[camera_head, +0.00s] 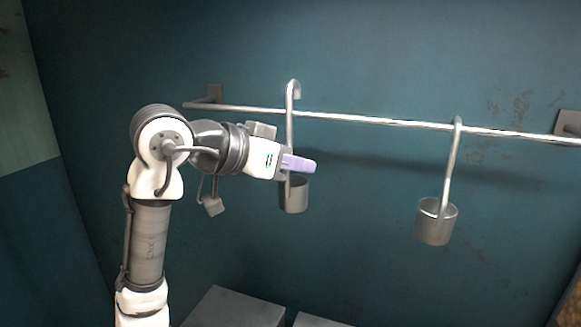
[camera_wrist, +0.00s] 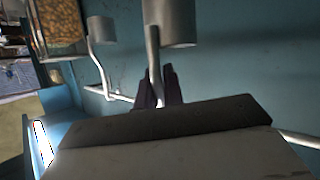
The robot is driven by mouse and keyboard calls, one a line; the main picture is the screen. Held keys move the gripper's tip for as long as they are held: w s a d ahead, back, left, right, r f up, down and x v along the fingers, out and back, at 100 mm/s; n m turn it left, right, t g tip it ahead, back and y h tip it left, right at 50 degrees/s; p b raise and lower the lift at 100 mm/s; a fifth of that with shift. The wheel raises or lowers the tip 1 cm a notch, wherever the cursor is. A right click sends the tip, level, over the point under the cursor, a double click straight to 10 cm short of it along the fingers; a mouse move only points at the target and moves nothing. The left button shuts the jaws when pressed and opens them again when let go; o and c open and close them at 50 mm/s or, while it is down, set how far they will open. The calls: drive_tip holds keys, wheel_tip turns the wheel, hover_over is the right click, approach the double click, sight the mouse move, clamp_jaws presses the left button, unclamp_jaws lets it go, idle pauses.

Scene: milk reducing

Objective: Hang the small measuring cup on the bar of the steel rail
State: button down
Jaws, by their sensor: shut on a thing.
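The small steel measuring cup (camera_head: 294,198) is upright, with its long handle rising to a hook at the top. My gripper (camera_head: 299,164) is shut on the handle a little above the cup; the wrist view shows the handle (camera_wrist: 155,60) between the dark fingers (camera_wrist: 158,84). The hook stands above the bar of the steel rail (camera_head: 350,118), near its left end. The hook's tip shows above the bar line; I cannot tell whether it is in front of the bar or over it.
A larger steel cup (camera_head: 436,222) hangs by its hook on the right part of the bar. Wall mounts hold the rail at the left (camera_head: 214,93) and right (camera_head: 569,124). Bar between the cups is free. A grey box top (camera_head: 235,308) lies below.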

drive_tip(key=w+d+f+b, duration=0.1)
drive_tip(key=w+f+b, duration=0.1)
drive_tip(key=w+f, duration=0.2)
drive_tip(key=shift+w+d, duration=0.35)
drive_tip(key=shift+w, duration=0.25)
idle(0.3)
drive_tip(key=c, duration=1.4)
unclamp_jaws()
drive_tip(key=shift+c, duration=0.2)
